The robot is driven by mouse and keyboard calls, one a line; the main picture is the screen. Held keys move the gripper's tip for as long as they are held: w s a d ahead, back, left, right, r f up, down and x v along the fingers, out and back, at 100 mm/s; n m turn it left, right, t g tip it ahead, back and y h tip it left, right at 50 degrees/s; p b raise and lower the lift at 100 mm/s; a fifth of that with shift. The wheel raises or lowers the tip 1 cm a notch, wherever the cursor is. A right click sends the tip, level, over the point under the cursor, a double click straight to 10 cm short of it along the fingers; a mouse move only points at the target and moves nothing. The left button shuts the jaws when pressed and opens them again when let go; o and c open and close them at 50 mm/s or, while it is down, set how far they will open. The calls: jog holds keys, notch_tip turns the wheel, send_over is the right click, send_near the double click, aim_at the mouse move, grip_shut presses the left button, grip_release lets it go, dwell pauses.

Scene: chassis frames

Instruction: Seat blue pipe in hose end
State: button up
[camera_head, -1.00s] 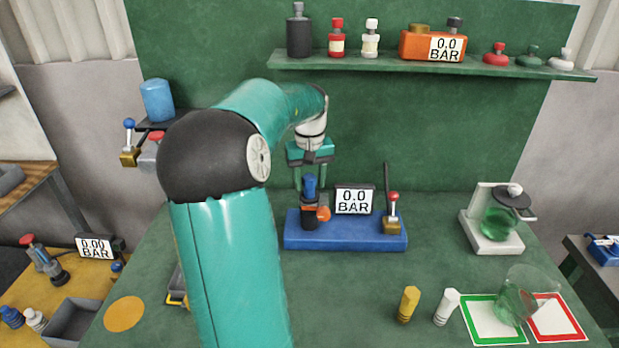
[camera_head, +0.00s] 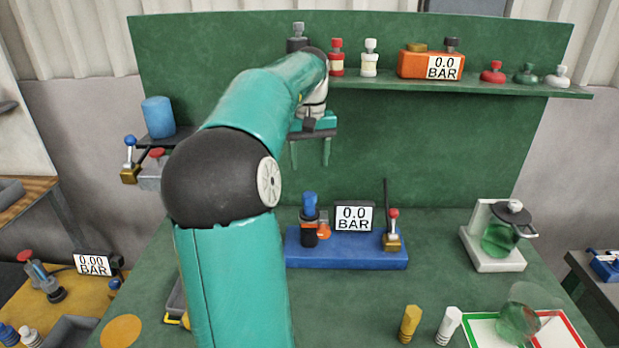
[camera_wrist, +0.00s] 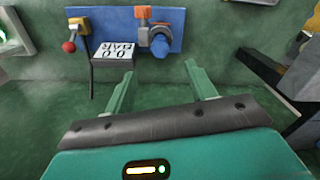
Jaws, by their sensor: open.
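The blue pipe (camera_head: 310,203) stands upright in the black hose end (camera_head: 309,230) on the blue base (camera_head: 345,250). How deep it sits in the hose end cannot be told. My gripper (camera_head: 310,160) is open and empty, raised above the blue pipe and apart from it. In the wrist view, my open fingers (camera_wrist: 158,85) show with nothing between them, and the blue pipe (camera_wrist: 161,47) lies beyond them.
A gauge reading 0.0 BAR (camera_head: 354,217) and a red-knobbed lever (camera_head: 393,230) are on the same base. A shelf (camera_head: 470,85) with bottles is behind and above. Yellow (camera_head: 410,323) and white (camera_head: 449,325) pegs and a tipped beaker (camera_head: 518,315) are at the front right.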

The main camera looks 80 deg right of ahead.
notch_tip(320, 180, up, 2)
jog(key=shift+r, duration=0.2)
dwell(0.6)
